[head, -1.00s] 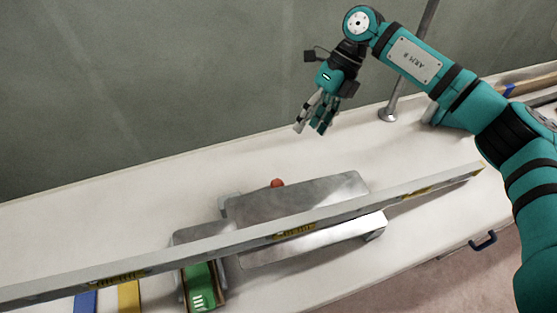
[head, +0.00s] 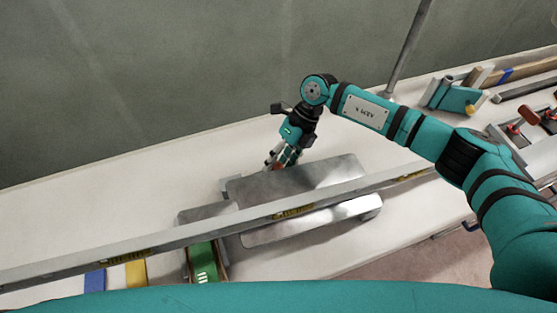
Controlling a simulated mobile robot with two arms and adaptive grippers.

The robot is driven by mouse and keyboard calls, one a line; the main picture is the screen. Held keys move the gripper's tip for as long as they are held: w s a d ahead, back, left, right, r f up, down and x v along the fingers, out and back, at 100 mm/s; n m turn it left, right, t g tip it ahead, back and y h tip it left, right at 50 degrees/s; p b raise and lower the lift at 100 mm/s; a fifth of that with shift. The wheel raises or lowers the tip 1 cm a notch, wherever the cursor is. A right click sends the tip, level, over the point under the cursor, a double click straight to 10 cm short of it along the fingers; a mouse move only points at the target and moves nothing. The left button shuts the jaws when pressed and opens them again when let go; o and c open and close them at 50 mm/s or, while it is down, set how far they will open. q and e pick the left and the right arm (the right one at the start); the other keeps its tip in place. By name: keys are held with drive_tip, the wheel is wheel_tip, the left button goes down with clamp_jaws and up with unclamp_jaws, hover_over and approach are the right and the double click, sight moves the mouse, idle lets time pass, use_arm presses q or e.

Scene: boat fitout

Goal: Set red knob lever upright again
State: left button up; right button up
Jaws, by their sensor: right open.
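My right gripper (head: 277,160) is open, pointing down behind the far edge of a grey metal plate (head: 325,178) on the bench. A red knob (head: 279,167) barely shows at the fingertips, mostly hidden by the fingers and the plate. I cannot tell whether the fingers touch it or how its lever is tilted. My left gripper is out of view.
A long level-like metal bar (head: 165,242) lies across the front of the plate. A metal post (head: 408,45) rises behind. Clamps with red knobs (head: 529,114) stand at the right. The bench's left back is clear.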

drive_tip(key=shift+s+a+f, duration=0.1)
drive_tip(key=shift+f, duration=0.1)
clamp_jaws()
idle(0.3)
